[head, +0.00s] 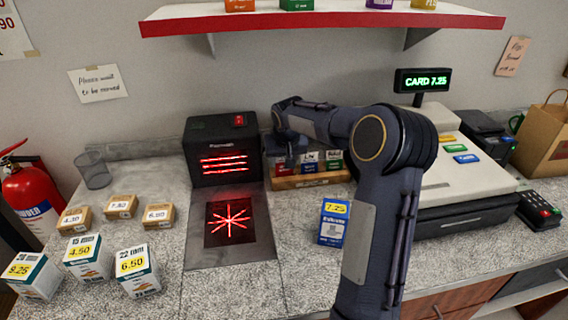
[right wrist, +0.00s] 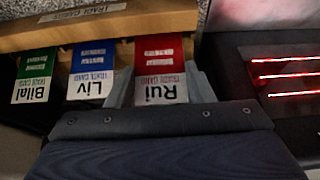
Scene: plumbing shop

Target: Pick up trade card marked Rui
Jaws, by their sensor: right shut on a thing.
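The trade card marked Rui (right wrist: 160,72), red above and white below, stands in the wooden card rack (right wrist: 150,22), upside down in the right wrist view. My right gripper (right wrist: 161,92) is shut on this card, with a finger at each side. In the head view my right gripper (head: 290,158) reaches down at the left end of the rack (head: 312,181) and mostly hides the Rui card. The blue Liv card (head: 309,162) and the green Bilal card (head: 333,160) stand beside it in the rack. My left gripper is not in view.
A black scanner (head: 222,150) with red lines stands close left of the rack. A blue-and-white box (head: 333,222) stands in front of the rack. A till (head: 455,175) is at the right, several boxes (head: 88,257) at the left, and a shelf (head: 320,18) above.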

